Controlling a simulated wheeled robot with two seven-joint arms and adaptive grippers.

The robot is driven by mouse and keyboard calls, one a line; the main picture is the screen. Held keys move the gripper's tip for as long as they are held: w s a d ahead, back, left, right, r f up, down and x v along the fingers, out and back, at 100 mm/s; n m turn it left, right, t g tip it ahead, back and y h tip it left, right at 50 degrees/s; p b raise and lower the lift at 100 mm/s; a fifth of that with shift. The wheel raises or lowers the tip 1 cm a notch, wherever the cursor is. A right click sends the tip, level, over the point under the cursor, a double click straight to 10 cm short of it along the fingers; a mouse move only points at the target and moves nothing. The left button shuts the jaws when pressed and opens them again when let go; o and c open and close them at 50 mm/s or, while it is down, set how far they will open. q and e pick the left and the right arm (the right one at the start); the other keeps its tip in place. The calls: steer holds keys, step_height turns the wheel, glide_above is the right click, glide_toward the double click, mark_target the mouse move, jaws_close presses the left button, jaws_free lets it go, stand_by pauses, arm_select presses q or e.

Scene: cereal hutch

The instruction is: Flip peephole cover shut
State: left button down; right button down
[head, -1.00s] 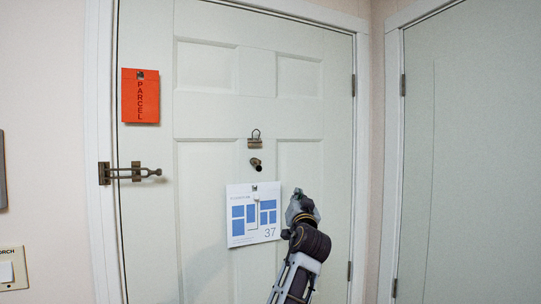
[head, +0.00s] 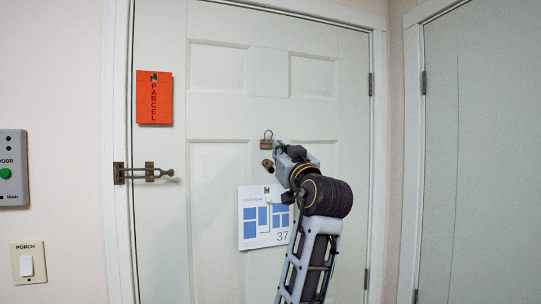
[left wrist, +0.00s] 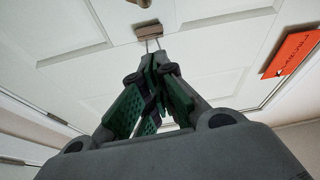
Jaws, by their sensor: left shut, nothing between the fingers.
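The peephole (head: 267,163) is a small dark bronze barrel on the white door. Just above it is the peephole cover (head: 266,144), a small bronze plate with a thin wire loop standing up from it. The peephole is uncovered. In the left wrist view the cover (left wrist: 149,32) shows beyond the fingertips, its wire loop reaching toward them. My left gripper (head: 280,146) is shut and empty, just right of the cover. In the left wrist view its green-padded fingers (left wrist: 160,62) meet by the loop; I cannot tell if they touch it. My right gripper is out of view.
An orange parcel tag (head: 154,98) and a floor plan sheet (head: 264,218) hang on the door (head: 220,68). A swing-bar latch (head: 145,172) is at the left edge. A door button panel (head: 12,170) and porch switch (head: 28,263) are on the left wall.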

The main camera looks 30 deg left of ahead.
mark_target(265, 137)
arm_select(q)
steer(key=shift+w+a+r, duration=0.1)
steer(key=p+x, duration=0.3)
steer(key=x, duration=0.6)
steer(key=shift+w+a+r, duration=0.1)
steer(key=shift+a, duration=0.05)
steer(key=shift+w+a, duration=0.2)
steer(key=shift+d+f+p, duration=0.15)
steer(key=shift+f+p, duration=0.4)
steer(key=shift+f, duration=1.5)
